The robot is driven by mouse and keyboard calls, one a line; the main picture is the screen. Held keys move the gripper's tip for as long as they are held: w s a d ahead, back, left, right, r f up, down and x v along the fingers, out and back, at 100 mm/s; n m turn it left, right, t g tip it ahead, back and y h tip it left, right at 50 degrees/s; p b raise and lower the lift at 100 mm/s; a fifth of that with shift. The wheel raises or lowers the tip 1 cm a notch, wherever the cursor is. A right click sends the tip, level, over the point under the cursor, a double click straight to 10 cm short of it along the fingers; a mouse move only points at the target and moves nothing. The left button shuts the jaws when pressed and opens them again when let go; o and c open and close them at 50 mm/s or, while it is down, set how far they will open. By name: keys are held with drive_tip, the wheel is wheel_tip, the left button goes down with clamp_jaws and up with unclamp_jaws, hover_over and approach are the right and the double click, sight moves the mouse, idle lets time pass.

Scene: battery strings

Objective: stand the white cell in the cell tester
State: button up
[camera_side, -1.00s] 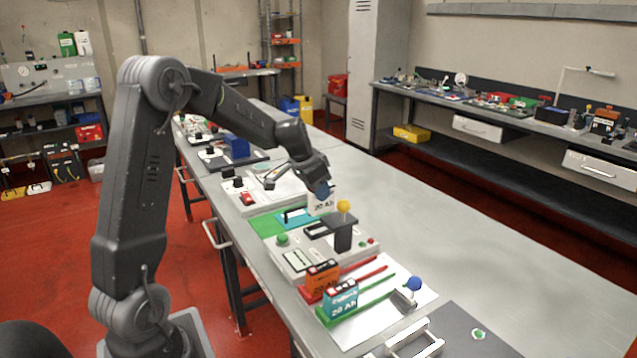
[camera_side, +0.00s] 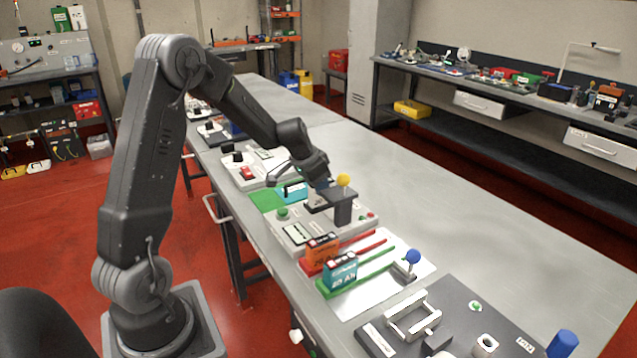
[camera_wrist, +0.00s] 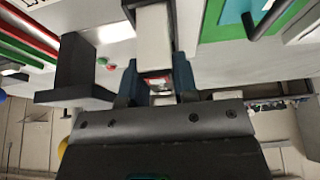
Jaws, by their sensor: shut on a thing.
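The white cell (camera_wrist: 155,45) is held between the two blue fingers of my gripper (camera_wrist: 157,82) in the wrist view. In the side view my gripper (camera_side: 320,182) points down, close behind the tester's black post, and mostly hides the cell. The post also shows beside the cell in the wrist view (camera_wrist: 80,70). I cannot tell whether the cell's foot touches the tester.
An orange cell (camera_side: 322,249) and a teal cell (camera_side: 340,271) stand on red and green rails in front of the tester. A blue-knobbed lever (camera_side: 412,258) is to their right. A green mat (camera_side: 266,200) lies behind the tester.

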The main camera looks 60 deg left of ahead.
drive_tip(key=shift+f, duration=0.2)
idle(0.6)
drive_tip(key=o, duration=1)
drive_tip(key=v, duration=1.4)
drive_tip(key=s+d+r, duration=0.2)
drive_tip(key=s+d, duration=0.1)
drive_tip(key=d, duration=0.4)
drive_tip(key=s+d+r, duration=0.2)
drive_tip(key=d, duration=0.4)
drive_tip(key=s+d+f+t, duration=0.1)
drive_tip(key=s+d+f, duration=0.1)
drive_tip(key=s+d, duration=0.8)
drive_tip(key=s, duration=0.3)
drive_tip(key=shift+d, duration=0.2)
